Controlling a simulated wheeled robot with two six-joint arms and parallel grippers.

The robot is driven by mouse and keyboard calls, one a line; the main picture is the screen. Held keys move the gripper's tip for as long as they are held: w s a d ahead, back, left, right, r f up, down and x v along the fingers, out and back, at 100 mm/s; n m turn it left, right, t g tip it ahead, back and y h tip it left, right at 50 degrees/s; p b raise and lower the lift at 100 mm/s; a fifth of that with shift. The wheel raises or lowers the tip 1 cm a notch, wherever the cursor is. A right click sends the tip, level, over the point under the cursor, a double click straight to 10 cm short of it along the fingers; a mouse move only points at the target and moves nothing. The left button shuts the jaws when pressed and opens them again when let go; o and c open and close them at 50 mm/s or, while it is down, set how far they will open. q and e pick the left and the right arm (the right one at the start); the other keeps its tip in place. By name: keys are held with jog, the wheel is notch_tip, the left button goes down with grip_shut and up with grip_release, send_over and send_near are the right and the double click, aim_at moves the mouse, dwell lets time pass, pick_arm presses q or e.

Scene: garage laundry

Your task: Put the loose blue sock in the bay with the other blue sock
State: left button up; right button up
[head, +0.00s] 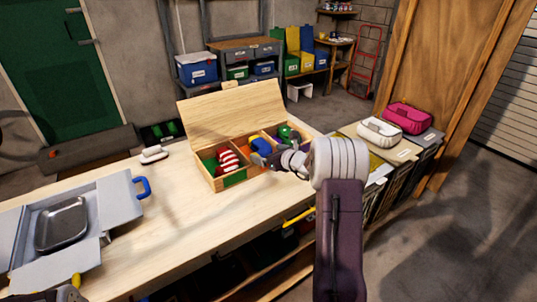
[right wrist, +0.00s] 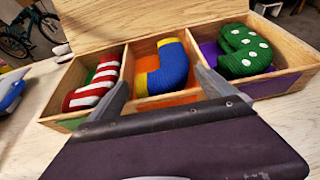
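A blue sock with a yellow cuff (right wrist: 168,68) lies in the middle, orange-floored bay of the open wooden box (head: 231,181). It also shows in the head view (head: 262,146). I see only one blue sock; whether another lies under it, I cannot tell. My right gripper (right wrist: 164,92) is open, its two fingers apart at the front of the middle bay. Nothing shows held between them. In the head view it partly hides the right side of the box. A dark part at the bottom left edge looks like my left gripper (head: 58,294), mostly cut off.
A red-and-white striped sock (right wrist: 93,82) lies in the left bay. A green sock with white dots (right wrist: 243,50) lies in the right bay. A grey case with a metal tray (head: 62,224) stands at the bench's left.

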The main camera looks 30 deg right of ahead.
jog(key=shift+r+p, duration=0.4)
jog(key=shift+p, duration=0.1)
jog(key=shift+r+p, duration=0.5)
jog(key=shift+p, duration=0.1)
jog(key=a+v, duration=0.1)
jog(key=v, duration=1)
jog(key=shift+s+d+b, duration=0.35)
jog(key=shift+s+d, duration=0.1)
jog(key=shift+d, duration=0.05)
